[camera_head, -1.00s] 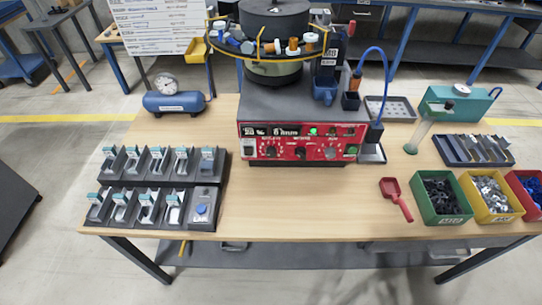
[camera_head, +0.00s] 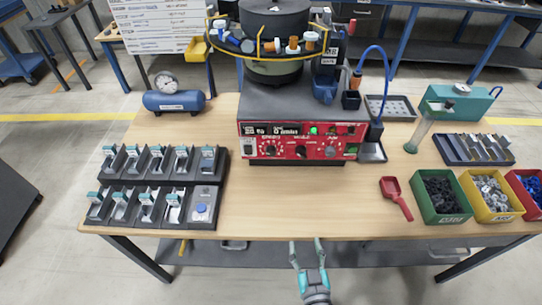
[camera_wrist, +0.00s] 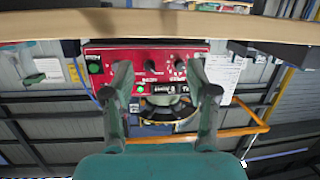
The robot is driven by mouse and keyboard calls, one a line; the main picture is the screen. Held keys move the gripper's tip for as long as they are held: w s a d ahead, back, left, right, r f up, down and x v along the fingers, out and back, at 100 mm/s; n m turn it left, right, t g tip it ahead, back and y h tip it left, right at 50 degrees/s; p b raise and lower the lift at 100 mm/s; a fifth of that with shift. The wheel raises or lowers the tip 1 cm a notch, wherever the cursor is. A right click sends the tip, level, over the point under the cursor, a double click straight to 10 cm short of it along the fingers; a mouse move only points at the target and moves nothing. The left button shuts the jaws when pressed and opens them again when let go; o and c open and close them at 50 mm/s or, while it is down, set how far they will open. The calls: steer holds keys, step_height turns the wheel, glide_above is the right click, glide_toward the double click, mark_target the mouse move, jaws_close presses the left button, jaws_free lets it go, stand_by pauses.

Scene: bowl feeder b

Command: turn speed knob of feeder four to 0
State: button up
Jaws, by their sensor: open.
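The feeder's red control panel (camera_head: 300,148) faces the front edge of the table, with a dark display at upper left, a green light and a row of black knobs. The left knob (camera_head: 269,150) and middle knob (camera_head: 301,152) show; which one sets speed, and its pointer, are too small to read. My gripper (camera_head: 306,243) is at the table's front edge, well short of the panel, open and empty. In the wrist view, the panel (camera_wrist: 188,57) appears upside down beyond the two open fingers (camera_wrist: 166,84), with a knob (camera_wrist: 150,66) between them.
A black rack (camera_head: 165,219) with several slots stands at the left, and a blue air tank (camera_head: 174,102) behind it. A red scoop (camera_head: 396,198) and green (camera_head: 440,218) and yellow (camera_head: 493,213) bins lie at the right. The table (camera_head: 290,205) before the panel is clear.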

steer(key=shift+m+t+h, duration=0.4)
steer(key=shift+m+t, duration=0.1)
steer(key=shift+t, duration=0.2)
steer(key=w+a+r, duration=0.1)
steer(key=w, duration=0.2)
steer(key=w+a+r, duration=0.1)
steer(key=w+a, duration=0.1)
steer(key=w+a+r, duration=0.2)
steer(key=w, duration=0.1)
steer(key=shift+w+a+r, duration=0.1)
steer(key=shift+w+a, duration=0.1)
steer(key=shift+w, duration=0.15)
steer(key=m+t+h, duration=0.1)
glide_toward(271, 153)
steer(key=w, duration=0.9)
steer(key=shift+s, duration=0.1)
jaws_close()
